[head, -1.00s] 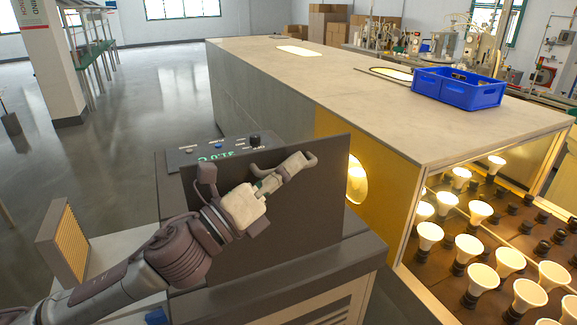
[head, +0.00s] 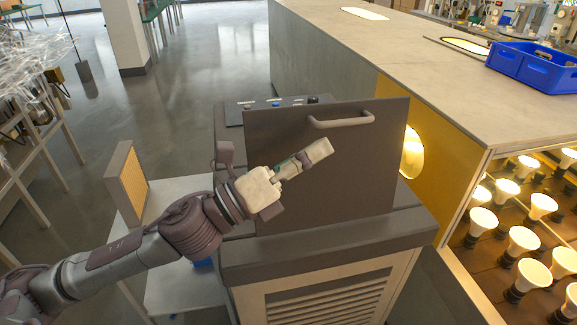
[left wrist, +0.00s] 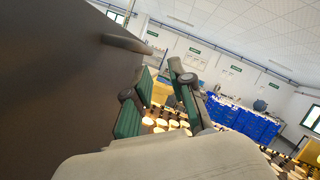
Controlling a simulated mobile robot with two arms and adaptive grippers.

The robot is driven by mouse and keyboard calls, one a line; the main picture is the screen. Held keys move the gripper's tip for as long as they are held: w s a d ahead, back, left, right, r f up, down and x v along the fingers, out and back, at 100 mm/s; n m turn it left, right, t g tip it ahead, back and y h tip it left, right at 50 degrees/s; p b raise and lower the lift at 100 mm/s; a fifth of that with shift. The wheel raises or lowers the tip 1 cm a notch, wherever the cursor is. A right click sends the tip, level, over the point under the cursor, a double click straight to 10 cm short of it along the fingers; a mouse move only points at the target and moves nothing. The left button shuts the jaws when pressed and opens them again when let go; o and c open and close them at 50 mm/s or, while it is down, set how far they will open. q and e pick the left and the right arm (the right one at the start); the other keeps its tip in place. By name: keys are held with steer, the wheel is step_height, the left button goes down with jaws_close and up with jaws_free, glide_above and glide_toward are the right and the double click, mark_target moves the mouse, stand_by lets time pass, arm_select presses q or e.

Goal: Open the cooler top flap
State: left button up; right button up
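The cooler top flap (head: 350,165) is a dark grey panel standing upright on the cooler (head: 330,245), with a bar handle (head: 342,120) near its top edge. My left gripper (head: 318,152) is in front of the flap, below and left of the handle, and apart from the handle. In the left wrist view, the green-padded fingers (left wrist: 160,100) stand apart with nothing between them. There the flap (left wrist: 50,80) fills the left side, and its handle (left wrist: 122,43) lies left of the fingertips. My right gripper is not in view.
A long grey-topped bench (head: 400,45) with a glowing round opening (head: 412,152) stands right of the cooler. Lit bulbs (head: 525,240) fill a rack at right. A blue crate (head: 535,66) sits on the bench. A yellow filter-like panel (head: 132,180) stands at left.

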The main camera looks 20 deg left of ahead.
arm_select(q)
steer(key=shift+v, duration=2.3)
